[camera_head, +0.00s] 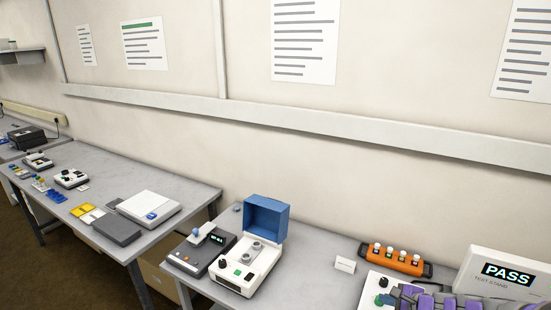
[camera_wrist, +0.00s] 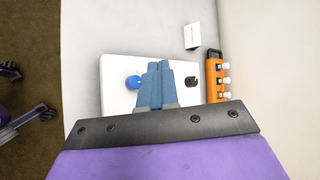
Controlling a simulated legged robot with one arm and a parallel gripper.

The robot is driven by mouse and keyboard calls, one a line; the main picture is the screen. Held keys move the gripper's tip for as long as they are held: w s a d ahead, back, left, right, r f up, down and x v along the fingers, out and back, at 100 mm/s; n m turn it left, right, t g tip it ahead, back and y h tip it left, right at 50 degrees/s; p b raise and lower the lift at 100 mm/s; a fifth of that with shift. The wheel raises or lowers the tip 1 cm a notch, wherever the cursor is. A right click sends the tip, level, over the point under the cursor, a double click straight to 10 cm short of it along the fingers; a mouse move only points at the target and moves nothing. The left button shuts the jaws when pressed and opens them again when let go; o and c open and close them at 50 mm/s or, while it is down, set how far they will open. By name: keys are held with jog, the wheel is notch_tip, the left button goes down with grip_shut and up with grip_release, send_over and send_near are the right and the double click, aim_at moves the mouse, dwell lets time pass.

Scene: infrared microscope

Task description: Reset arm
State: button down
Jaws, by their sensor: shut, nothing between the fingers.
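My gripper (camera_wrist: 155,85) is shut and empty in the wrist view, its two blue fingers pressed together. The fingers are over a white box (camera_wrist: 118,100) with a blue knob (camera_wrist: 133,82) on the left and a black knob (camera_wrist: 191,82) on the right. I cannot tell whether the fingertips touch the box. In the head view, my purple arm reaches in at the bottom right beside this white box (camera_head: 371,287), and the fingers are hard to make out there.
An orange box with several knobs (camera_head: 396,261) and a white card (camera_head: 345,265) stand behind. A display reading PASS (camera_head: 508,274) is at the right. A white device with an open blue lid (camera_head: 244,270) and a dark grey device (camera_head: 190,260) stand left. Bare bench lies between.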

jog(key=s+a+r+n+g+y, duration=0.1)
jog(key=a+r+n+y, duration=0.1)
jog(key=a+r+n, duration=0.45)
jog(key=s+a+r+n+g+y, duration=0.1)
jog(key=a+r+g, duration=0.15)
jog(key=a, duration=0.65)
jog(key=s+a+r+n+g, duration=0.35)
jog(key=s+a+n, duration=0.25)
jog(key=s+a, duration=0.35)
jog(key=s+d+r+n+g+h, duration=0.1)
jog(key=s+n+g+h, duration=0.1)
jog(key=s, duration=1)
jog(key=s+d+r+n+g+h, duration=0.2)
jog(key=s+n+h, duration=0.3)
jog(key=s, duration=0.7)
jog(key=shift+s+d, duration=0.2)
jog(key=shift+s, duration=0.2)
jog(key=shift+a, duration=0.1)
